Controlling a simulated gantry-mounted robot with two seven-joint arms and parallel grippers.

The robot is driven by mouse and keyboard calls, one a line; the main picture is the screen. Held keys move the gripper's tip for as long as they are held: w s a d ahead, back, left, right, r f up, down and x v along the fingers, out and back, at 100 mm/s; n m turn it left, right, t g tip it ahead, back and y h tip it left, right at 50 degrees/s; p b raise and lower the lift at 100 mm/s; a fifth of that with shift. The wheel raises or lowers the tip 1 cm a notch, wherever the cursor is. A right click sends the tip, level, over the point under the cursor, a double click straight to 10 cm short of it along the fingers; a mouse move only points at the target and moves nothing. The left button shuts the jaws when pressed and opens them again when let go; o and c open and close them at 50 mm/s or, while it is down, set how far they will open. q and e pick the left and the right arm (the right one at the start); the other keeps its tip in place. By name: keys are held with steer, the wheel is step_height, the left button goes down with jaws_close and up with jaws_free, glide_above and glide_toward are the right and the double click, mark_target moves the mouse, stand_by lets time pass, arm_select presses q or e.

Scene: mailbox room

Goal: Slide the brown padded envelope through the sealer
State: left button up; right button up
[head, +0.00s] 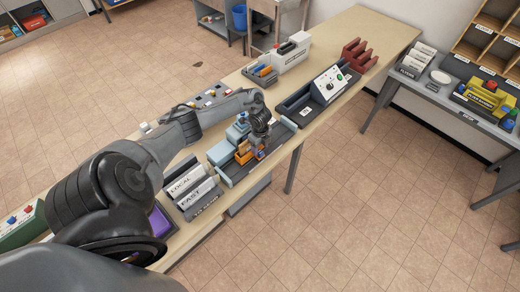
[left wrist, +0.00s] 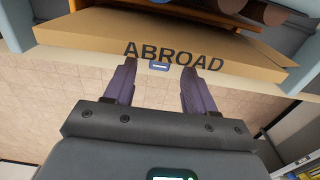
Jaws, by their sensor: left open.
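A brown padded envelope (left wrist: 85,45) marked ABROAD fills the top of the left wrist view. In the head view, brown and orange items (head: 244,157) stand in a grey tray (head: 228,181) near the table's front edge, partly hidden by my gripper. My left gripper (head: 256,150) is over this tray. In the left wrist view its two purple fingers (left wrist: 158,70) are apart, with their tips at the envelope's lower edge; I cannot tell whether they touch it. The sealer appears to be the dark machine with a white dial panel (head: 330,84), right of the tray. My right gripper is out of view.
A holder with LOCAL and EAST cards (head: 190,188) stands left of the tray. A white box (head: 292,52) and a red rack (head: 357,54) stand toward the far end. The table (head: 378,28) is bare beyond the rack. A side table (head: 440,95) stands right.

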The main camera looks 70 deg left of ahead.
mark_target(260, 152)
arm_select(q)
step_height(260, 152, up, 8)
steer(key=shift+f, duration=0.15)
stand_by(0.4)
